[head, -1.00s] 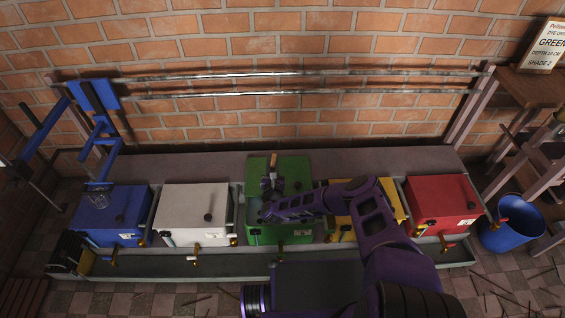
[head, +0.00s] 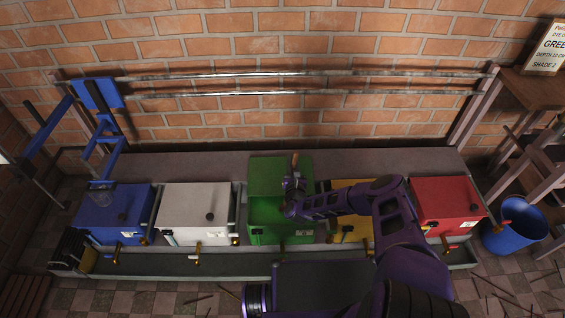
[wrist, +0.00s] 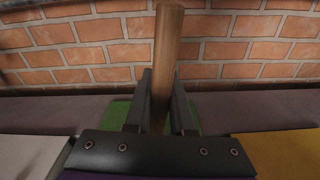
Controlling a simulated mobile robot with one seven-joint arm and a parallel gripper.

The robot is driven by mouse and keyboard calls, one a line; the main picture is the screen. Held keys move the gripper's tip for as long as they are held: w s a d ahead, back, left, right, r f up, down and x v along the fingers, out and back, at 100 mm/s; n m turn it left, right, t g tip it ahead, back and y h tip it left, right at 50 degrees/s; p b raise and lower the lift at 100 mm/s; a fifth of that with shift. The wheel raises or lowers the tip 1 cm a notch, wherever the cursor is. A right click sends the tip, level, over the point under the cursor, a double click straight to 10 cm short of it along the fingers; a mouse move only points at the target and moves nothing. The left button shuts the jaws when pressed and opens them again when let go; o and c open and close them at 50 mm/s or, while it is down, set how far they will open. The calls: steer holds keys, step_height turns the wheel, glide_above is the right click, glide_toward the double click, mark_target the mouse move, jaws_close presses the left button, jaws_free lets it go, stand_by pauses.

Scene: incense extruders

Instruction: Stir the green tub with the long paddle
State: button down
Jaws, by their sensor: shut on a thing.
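The green tub (head: 268,229) stands in the middle of the row of coloured tubs, with its green lid (head: 266,172) raised behind the opening. My gripper (head: 293,184) is over the right part of the tub's opening. It is shut on the wooden handle of the long paddle (head: 295,160), whose top shows above my fingers. In the wrist view the handle (wrist: 167,60) stands upright between the two fingers (wrist: 160,110). The paddle's lower end is hidden by my gripper and the tub, so I cannot tell its depth.
A blue tub (head: 100,222) and a white tub (head: 190,205) stand to the left; a yellow tub (head: 352,231) and a red tub (head: 440,205) stand to the right. A blue bucket (head: 512,232) is at far right. Metal rails (head: 300,91) run along the brick wall.

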steer(key=d, duration=0.6)
steer(key=shift+d, duration=0.25)
steer(key=shift+a+r, duration=0.1)
steer(key=shift+a, duration=3.15)
step_height(320, 180, up, 13)
steer(key=p, duration=0.6)
steer(key=shift+r+p, duration=0.2)
steer(key=shift+p, duration=0.1)
step_height(320, 180, up, 7)
steer(key=p, duration=0.3)
